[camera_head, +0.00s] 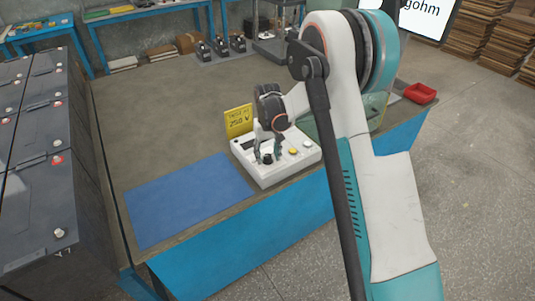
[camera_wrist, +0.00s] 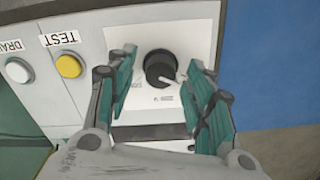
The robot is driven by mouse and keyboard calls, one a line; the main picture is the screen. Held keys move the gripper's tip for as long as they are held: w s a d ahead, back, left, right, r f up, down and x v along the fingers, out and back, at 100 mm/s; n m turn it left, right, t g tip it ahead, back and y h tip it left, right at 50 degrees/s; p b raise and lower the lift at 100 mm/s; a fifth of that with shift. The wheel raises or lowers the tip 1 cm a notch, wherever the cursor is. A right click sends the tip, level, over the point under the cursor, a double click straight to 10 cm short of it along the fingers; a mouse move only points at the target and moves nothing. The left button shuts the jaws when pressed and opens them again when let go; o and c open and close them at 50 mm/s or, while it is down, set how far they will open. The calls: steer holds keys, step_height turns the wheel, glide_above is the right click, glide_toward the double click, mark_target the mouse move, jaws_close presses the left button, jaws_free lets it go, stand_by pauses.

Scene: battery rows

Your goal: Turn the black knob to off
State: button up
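The black knob (camera_wrist: 160,68) is on a white panel (camera_wrist: 190,35) in the wrist view, with a light pointer toward the lower right. My gripper (camera_wrist: 160,90) is open, with one green-padded finger on each side of the knob and visible gaps between. Whether the fingertips reach down to the knob's height is hard to tell. In the head view the knob (camera_head: 267,158) is a small dark spot on the white control box (camera_head: 290,172), below my gripper (camera_head: 271,150). The markings around the knob are too small to read.
A yellow button (camera_wrist: 68,66) labelled TEST and a white button (camera_wrist: 17,70) are left of the knob in the wrist view. A yellow sign (camera_head: 238,121) stands behind the box. A blue mat (camera_head: 188,200) lies on the table, and a red tray (camera_head: 420,93) is at right.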

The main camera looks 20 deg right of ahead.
mark_target(267, 155)
step_height(267, 155, up, 12)
stand_by(0.7)
